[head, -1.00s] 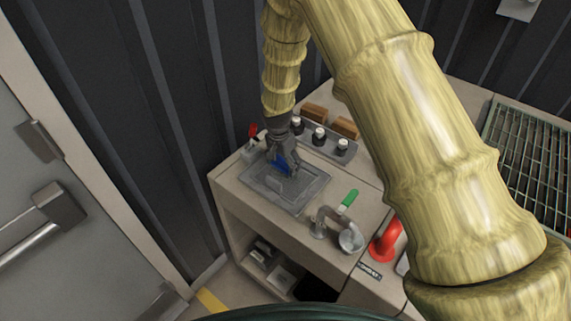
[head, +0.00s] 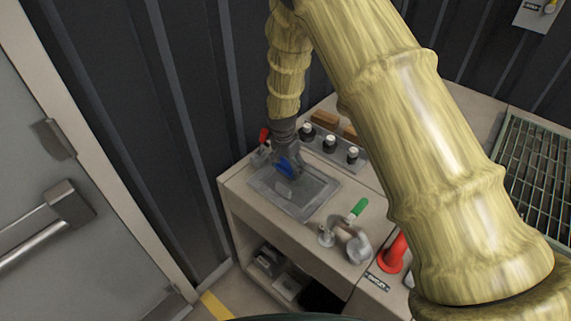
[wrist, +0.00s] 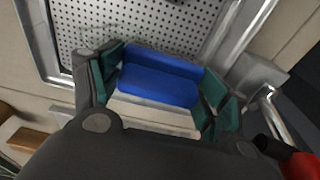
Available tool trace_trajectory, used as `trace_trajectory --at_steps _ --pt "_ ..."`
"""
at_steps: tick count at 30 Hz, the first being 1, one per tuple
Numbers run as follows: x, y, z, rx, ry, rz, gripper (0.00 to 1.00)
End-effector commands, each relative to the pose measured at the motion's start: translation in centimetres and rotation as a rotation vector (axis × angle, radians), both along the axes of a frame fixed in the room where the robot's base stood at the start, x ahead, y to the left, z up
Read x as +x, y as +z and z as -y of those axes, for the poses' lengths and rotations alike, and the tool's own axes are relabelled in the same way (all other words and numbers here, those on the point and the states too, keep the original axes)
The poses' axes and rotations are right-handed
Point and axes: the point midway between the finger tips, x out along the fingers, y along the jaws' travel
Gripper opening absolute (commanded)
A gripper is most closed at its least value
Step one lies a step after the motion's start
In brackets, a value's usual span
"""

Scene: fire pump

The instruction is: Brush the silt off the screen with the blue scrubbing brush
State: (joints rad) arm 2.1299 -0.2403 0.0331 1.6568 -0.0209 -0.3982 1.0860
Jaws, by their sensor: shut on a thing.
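My gripper (wrist: 160,92) is shut on the blue scrubbing brush (wrist: 158,78), with its green-padded fingers on both ends of the block. In the head view the blue brush (head: 286,165) shows under my gripper (head: 290,163), over the back part of the grey tray on the counter. The screen (wrist: 185,22) is a pale plate with many small holes inside a metal frame in the wrist view. The brush covers part of it. I cannot tell whether the bristles touch it. No silt is clear on the part of the screen in view.
A red-handled item (head: 264,135) is at the left.

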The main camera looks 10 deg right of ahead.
Motion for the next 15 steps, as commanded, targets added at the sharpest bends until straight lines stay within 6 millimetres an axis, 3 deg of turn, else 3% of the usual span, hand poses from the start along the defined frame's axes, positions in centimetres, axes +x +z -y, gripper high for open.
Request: trace_trajectory --at_steps 15 --pt "-2.1 -0.2 1.9 0.000 -0.001 -0.002 0.50"
